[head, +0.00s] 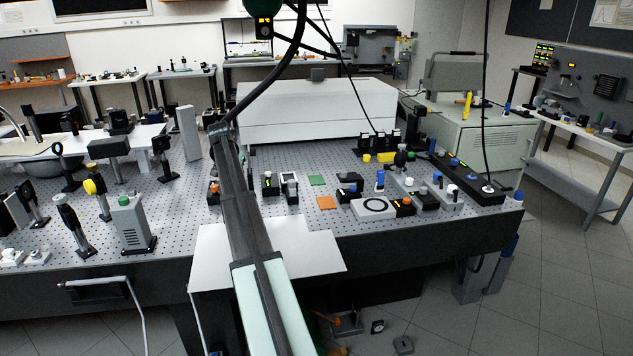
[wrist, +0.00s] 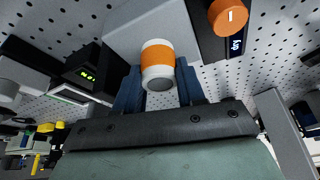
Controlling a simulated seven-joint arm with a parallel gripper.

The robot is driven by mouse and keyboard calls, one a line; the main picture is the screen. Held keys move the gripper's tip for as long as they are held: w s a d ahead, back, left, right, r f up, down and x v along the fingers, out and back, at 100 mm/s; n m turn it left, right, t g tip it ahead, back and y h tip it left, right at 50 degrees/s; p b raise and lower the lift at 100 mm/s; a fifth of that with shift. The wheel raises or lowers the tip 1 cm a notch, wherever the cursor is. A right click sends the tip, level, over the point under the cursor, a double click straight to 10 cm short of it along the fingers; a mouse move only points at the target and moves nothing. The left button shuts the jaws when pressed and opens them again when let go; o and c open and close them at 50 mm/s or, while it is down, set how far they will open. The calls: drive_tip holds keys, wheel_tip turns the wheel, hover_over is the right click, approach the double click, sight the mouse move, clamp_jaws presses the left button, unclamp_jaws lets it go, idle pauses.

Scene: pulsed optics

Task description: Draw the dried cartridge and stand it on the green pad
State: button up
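The cartridge is a white cylinder with an orange band (wrist: 158,54). In the wrist view it sticks out of a light grey block (wrist: 120,38), its plain end towards the camera. My gripper (wrist: 159,88) has its blue fingers on either side of the cartridge, very close to it. I cannot tell whether they touch it. In the head view my gripper and the cartridge are hidden behind my arm. The green pad (head: 316,181) lies flat and bare on the perforated bench, right of my arm.
An orange pad (head: 326,202) lies just in front of the green one. A black unit with an orange knob (wrist: 228,16) stands beside the grey block. Another black unit with a green display (wrist: 88,76) is to the left. Small devices stand right of the pads.

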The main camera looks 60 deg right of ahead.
clamp_jaws()
drive_tip(key=shift+r, duration=0.15)
drive_tip(key=shift+r, duration=3.2)
